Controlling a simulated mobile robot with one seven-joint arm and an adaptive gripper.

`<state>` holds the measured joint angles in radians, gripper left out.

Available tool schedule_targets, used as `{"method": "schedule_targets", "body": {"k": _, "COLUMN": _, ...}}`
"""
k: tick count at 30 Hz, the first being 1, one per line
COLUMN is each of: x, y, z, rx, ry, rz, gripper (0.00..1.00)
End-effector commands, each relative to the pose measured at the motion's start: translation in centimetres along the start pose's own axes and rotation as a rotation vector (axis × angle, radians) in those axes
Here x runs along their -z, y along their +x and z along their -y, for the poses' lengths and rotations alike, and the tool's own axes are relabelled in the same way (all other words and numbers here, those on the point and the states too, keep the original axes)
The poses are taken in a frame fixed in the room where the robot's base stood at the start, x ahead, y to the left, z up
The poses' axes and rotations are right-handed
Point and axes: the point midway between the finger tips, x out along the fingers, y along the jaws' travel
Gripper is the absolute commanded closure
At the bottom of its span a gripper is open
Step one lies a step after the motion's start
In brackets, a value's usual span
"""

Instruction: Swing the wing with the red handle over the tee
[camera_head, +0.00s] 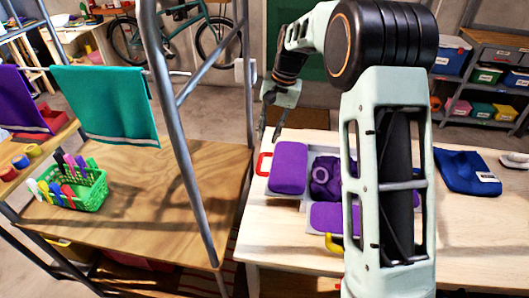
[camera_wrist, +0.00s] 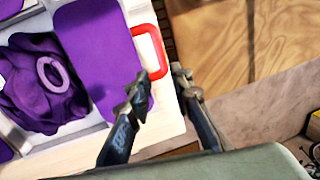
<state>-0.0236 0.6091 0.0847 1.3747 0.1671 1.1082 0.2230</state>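A pale folding board (camera_head: 287,200) lies on the light wooden table. Its wing with the red handle (camera_head: 288,167) is a flat purple panel at the board's far left, with the red handle (camera_head: 264,164) sticking out from it. The purple tee (camera_head: 325,178), with a pale ring on it, lies bunched beside that wing. In the wrist view the tee (camera_wrist: 45,85) is at the left and the red handle (camera_wrist: 152,45) is at the top middle. My gripper (camera_wrist: 160,82) is open, its fingertips near the handle's end; contact cannot be told. My arm hides the board's right side.
Another purple panel (camera_head: 326,217) with a yellow handle (camera_head: 333,243) is at the board's near side. A metal rack post (camera_head: 185,140) stands left of the table. A wooden bench with a green basket (camera_head: 85,188) is beyond it. Blue cloth (camera_head: 466,172) lies at right.

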Motion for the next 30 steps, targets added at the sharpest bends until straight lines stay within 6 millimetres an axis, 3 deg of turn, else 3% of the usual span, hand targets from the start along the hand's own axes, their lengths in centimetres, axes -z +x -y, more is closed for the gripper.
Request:
{"method": "schedule_targets", "body": {"k": 15, "x": 0.0, "y": 8.7, "z": 0.1, "rx": 0.0, "ry": -0.001, "rz": 0.0, "gripper": 0.8}}
{"method": "schedule_targets", "body": {"k": 21, "x": 0.1, "y": 10.0, "z": 0.1, "rx": 0.0, "ry": -0.001, "rz": -0.003, "gripper": 0.8}}
{"method": "schedule_targets", "body": {"k": 30, "x": 0.1, "y": 10.2, "z": 0.1, "rx": 0.0, "ry": -0.001, "rz": -0.004, "gripper": 0.82}}
